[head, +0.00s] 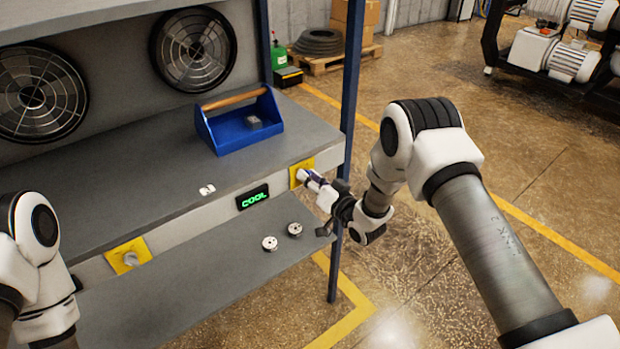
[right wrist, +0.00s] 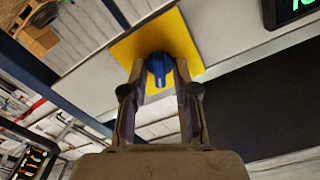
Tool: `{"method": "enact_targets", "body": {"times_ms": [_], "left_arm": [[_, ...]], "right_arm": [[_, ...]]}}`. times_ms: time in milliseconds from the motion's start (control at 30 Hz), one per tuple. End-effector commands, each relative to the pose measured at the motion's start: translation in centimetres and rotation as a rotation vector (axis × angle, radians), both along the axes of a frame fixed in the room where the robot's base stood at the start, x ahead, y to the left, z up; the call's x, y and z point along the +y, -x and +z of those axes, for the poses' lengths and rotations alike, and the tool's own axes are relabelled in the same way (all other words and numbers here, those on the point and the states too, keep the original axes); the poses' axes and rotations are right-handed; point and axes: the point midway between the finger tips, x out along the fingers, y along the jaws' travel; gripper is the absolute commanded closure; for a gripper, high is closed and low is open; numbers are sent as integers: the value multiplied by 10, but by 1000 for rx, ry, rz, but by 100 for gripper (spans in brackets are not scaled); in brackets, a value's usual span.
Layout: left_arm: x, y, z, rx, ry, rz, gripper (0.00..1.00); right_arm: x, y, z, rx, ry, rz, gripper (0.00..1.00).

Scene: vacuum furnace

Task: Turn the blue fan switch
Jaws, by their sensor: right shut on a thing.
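The blue fan switch (right wrist: 158,68) is a knob on a yellow square plate (right wrist: 188,38), seen in the right wrist view. In the head view the same plate (head: 294,176) is on the bench's front panel at its right end, and the gripper covers the knob. My right gripper (head: 312,182) reaches the knob from the front. Its two fingers (right wrist: 160,88) stand on either side of the knob and are shut on it. Part of my left arm shows at the left edge of the head view, but its gripper is out of view.
A lit display (head: 252,197) reads COOL in green, left of the plate. Another yellow plate (head: 117,262) sits further left. Two small round pieces (head: 269,243) (head: 295,229) lie on the lower shelf. A blue toolbox (head: 235,133) stands on the bench, beside a blue post (head: 349,90).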

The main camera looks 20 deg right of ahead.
Motion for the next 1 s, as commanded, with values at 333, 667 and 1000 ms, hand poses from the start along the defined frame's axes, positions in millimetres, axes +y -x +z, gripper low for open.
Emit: {"method": "enact_targets", "body": {"times_ms": [333,667,1000], "left_arm": [[0,0,-16,0,0,0,60],[0,0,-36,0,0,0,60],[0,0,-55,0,0,0,60]], "right_arm": [[1,0,-2,-67,180,-1,100],[2,1,-2,-171,467,0,100],[4,1,-2,-274,752,-1,100]]}}
